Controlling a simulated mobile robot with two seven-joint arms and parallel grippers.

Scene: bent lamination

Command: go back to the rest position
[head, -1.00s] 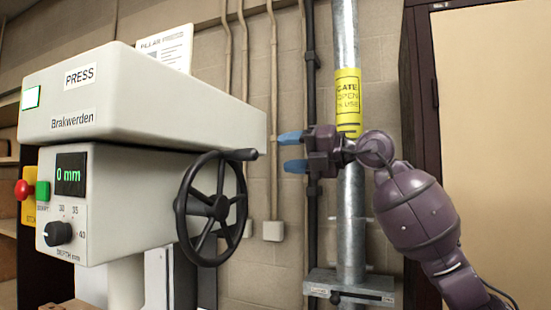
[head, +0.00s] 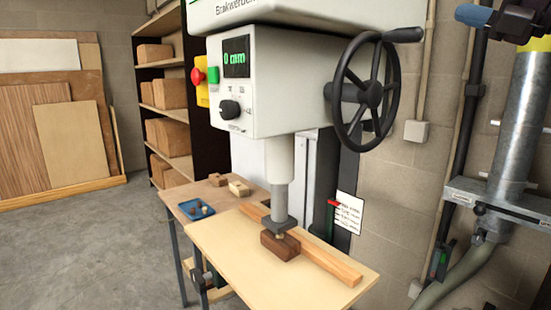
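My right gripper (head: 473,14) is at the top right corner, cut off by the upper edge of the view. One blue fingertip shows, pointing left, just right of the press handwheel in the picture. Its other finger is not clearly visible, so the gap between them cannot be judged. No object shows at the fingertip. My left gripper is not in view.
The press (head: 265,95) has a black handwheel (head: 345,108) and reads 0 mm. Its ram is down over a dark block (head: 280,246) and a wooden strip (head: 335,262) on the table (head: 235,258). A metal pipe (head: 512,120) stands at right. Open floor lies left.

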